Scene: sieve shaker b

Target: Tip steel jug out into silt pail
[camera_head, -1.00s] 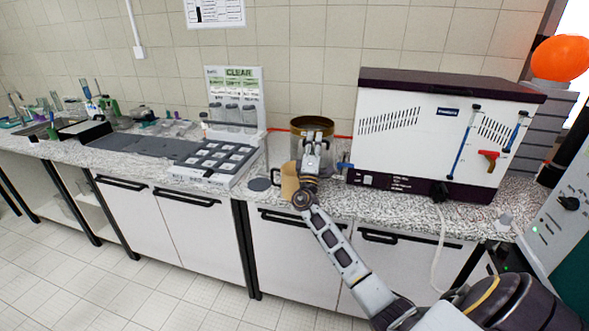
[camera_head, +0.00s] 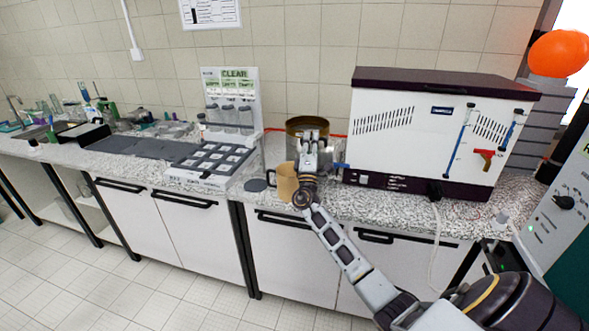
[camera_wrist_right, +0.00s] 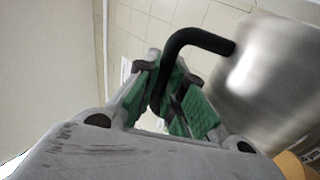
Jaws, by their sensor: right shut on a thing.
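The steel jug shows in the right wrist view as a shiny grey body (camera_wrist_right: 265,85) with a black handle (camera_wrist_right: 200,38). My right gripper (camera_wrist_right: 175,100) is shut on that handle. In the head view my right gripper (camera_head: 312,145) is above the counter, in front of a brass-rimmed vessel (camera_head: 307,123), and hides most of the jug. The jug's mouth and contents are not visible. My left gripper is out of view.
A large white machine (camera_head: 400,135) stands close on the right. A tray with square cells (camera_head: 213,160) and a CLEAR board (camera_head: 232,100) are on the left. A dark round disc (camera_head: 257,185) lies on the speckled counter beside the tan vessel.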

